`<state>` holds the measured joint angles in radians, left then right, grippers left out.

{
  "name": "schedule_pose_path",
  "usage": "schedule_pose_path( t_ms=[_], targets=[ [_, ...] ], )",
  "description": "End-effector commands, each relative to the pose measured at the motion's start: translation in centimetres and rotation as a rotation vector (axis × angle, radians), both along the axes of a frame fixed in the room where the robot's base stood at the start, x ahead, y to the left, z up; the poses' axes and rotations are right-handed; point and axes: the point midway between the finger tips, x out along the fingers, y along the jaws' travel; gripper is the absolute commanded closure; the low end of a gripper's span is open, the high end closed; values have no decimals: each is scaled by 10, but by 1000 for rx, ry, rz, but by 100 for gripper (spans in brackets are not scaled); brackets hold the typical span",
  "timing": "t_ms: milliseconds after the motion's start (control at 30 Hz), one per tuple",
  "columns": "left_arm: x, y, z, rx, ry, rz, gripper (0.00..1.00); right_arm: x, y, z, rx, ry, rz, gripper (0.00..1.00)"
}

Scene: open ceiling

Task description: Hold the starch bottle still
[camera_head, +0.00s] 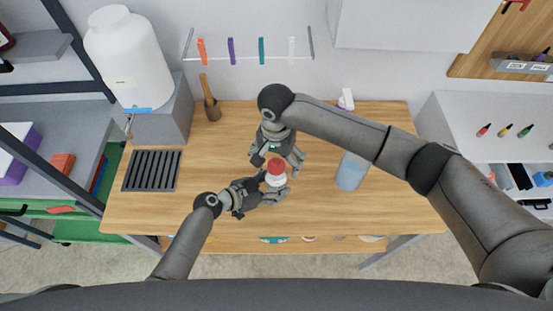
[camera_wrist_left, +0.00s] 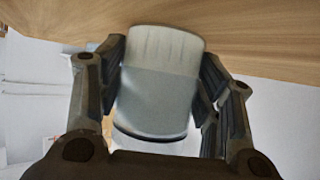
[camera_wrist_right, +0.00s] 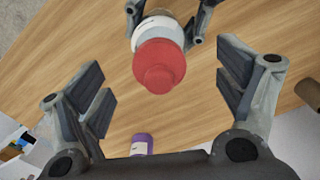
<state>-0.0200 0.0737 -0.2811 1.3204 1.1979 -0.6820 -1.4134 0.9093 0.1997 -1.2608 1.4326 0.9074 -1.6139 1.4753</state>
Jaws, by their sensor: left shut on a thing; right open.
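The starch bottle (camera_head: 277,178) is white with a red cap and stands over the middle of the wooden table. My left gripper (camera_head: 266,188) is shut around its body from the left. In the left wrist view the bottle's pale body (camera_wrist_left: 158,85) fills the space between the fingers. My right gripper (camera_head: 282,160) is open just behind and above the bottle. In the right wrist view the red cap (camera_wrist_right: 158,65) shows beyond and between the spread fingers, not gripped. Whether the bottle's base touches the table is hidden.
A dark drain grid (camera_head: 152,171) lies at the table's left. The table between grid and gripper is clear.

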Motion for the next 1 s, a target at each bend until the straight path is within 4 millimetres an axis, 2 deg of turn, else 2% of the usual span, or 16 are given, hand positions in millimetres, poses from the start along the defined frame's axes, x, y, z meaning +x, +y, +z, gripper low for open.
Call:
schedule_pose_path(
  t_ms=[267, 1000],
  targets=[
    [-1, 0, -1, 1, 2, -1, 53, 0, 0, 4, 1, 0, 0, 11],
    [-1, 0, -1, 1, 2, -1, 53, 0, 0, 49, 1, 0, 0, 11]
  ],
)
